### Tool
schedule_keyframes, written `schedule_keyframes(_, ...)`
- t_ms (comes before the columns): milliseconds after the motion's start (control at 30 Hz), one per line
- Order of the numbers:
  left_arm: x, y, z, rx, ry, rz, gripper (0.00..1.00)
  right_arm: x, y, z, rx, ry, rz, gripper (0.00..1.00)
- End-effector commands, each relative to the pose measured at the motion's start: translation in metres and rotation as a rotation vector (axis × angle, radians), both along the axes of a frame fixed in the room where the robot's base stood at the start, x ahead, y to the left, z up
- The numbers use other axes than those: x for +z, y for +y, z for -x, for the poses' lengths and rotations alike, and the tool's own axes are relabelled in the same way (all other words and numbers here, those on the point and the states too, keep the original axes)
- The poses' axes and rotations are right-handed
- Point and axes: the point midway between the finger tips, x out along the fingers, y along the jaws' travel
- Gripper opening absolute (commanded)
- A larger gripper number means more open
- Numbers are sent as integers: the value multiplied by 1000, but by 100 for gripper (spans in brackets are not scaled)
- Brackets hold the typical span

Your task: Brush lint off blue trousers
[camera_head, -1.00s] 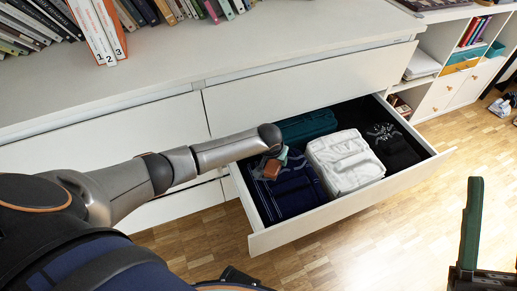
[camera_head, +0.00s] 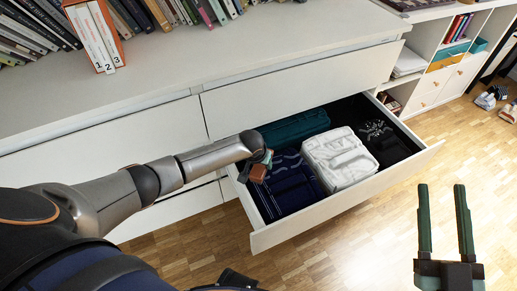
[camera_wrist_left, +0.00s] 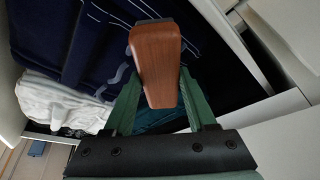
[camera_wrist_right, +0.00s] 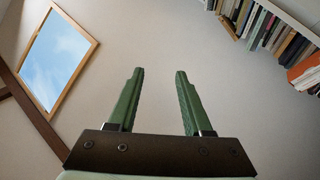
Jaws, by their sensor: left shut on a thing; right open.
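The folded dark blue trousers (camera_head: 290,192) lie in the front left of the open drawer, with thin light lines on them. They also show in the left wrist view (camera_wrist_left: 100,38). Pale grey lint bits (camera_wrist_left: 118,75) seem to lie on the blue cloth there. My left gripper (camera_head: 262,160) is shut on a brown wooden brush (camera_wrist_left: 155,62) and holds it over the back left part of the trousers. Whether the brush touches the cloth I cannot tell. My right gripper (camera_head: 443,192) is open and empty, to the right of the drawer; its two green fingers show in its wrist view (camera_wrist_right: 158,100).
The open drawer (camera_head: 345,207) also holds a folded white garment (camera_head: 340,158), a teal one (camera_head: 300,127) at the back and a black one (camera_head: 385,142) at right. A white dresser top (camera_head: 190,70) with books stands behind.

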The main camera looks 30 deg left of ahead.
Motion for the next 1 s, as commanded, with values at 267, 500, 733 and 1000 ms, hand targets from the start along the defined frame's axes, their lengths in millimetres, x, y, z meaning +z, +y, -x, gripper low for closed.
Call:
schedule_keyframes(267, 1, 3, 1, -1, 1, 0, 12, -24, -2, -7, -16, 109, -1, 50)
schedule_keyframes(500, 1, 3, 1, -1, 1, 1, 12, -46, -4, -10, -27, 198, 5, 50)
schedule_keyframes(733, 29, 5, 2, -2, -2, -1, 12, -66, -5, -11, -38, 284, 3, 50)
schedule_keyframes(1000, 31, 6, 2, -2, -1, -1, 12, -89, -6, -12, -52, 379, 2, 50)
